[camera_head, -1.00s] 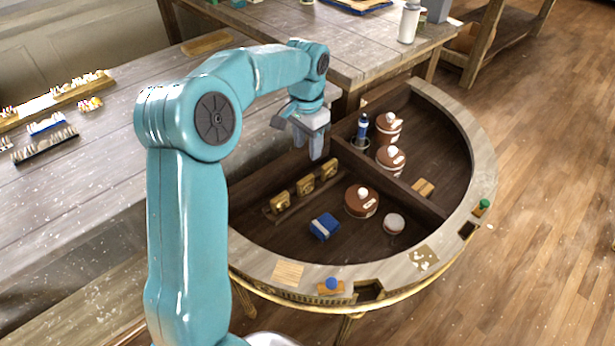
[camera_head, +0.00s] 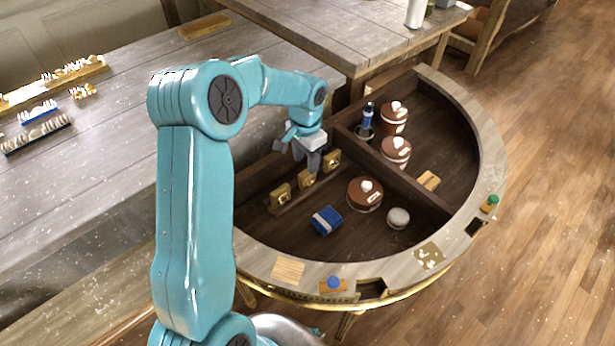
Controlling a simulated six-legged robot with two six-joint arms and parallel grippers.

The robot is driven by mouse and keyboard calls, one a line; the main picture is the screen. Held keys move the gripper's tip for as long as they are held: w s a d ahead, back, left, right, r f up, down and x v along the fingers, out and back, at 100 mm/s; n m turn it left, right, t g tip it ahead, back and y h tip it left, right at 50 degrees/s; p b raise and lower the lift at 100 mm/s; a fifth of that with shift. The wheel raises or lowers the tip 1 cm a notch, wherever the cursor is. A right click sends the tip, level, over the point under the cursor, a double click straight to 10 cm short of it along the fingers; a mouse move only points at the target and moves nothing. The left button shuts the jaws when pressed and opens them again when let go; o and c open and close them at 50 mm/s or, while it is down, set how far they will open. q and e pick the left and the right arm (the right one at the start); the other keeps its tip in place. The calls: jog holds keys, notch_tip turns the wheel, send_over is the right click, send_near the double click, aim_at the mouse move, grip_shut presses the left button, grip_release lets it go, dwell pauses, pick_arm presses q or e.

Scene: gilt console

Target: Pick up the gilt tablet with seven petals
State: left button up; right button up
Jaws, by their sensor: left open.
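Three small gilt tablets stand in a row on a dark rack in the half-round console: a left one (camera_head: 281,195), a middle one (camera_head: 306,181) and a right one (camera_head: 332,160). Each bears a small mark, too small for me to count petals. My left gripper (camera_head: 307,165) points down, open, at the middle tablet and hides part of it. I cannot tell whether the fingers touch it. My right gripper is not in view.
The console's raised pale rim (camera_head: 487,160) and inner divider (camera_head: 405,180) bound the space. Brown lidded jars (camera_head: 364,194), a blue box (camera_head: 326,220) and a pale round pot (camera_head: 398,217) stand near the rack. A wooden table (camera_head: 90,160) lies left.

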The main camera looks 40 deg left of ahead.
aim_at(308, 178)
pick_arm(q)
jog(key=f, duration=0.4)
jog(key=shift+w+a+f, duration=0.15)
jog(key=shift+w+f, duration=0.2)
jog(key=shift+f, duration=0.05)
grip_shut()
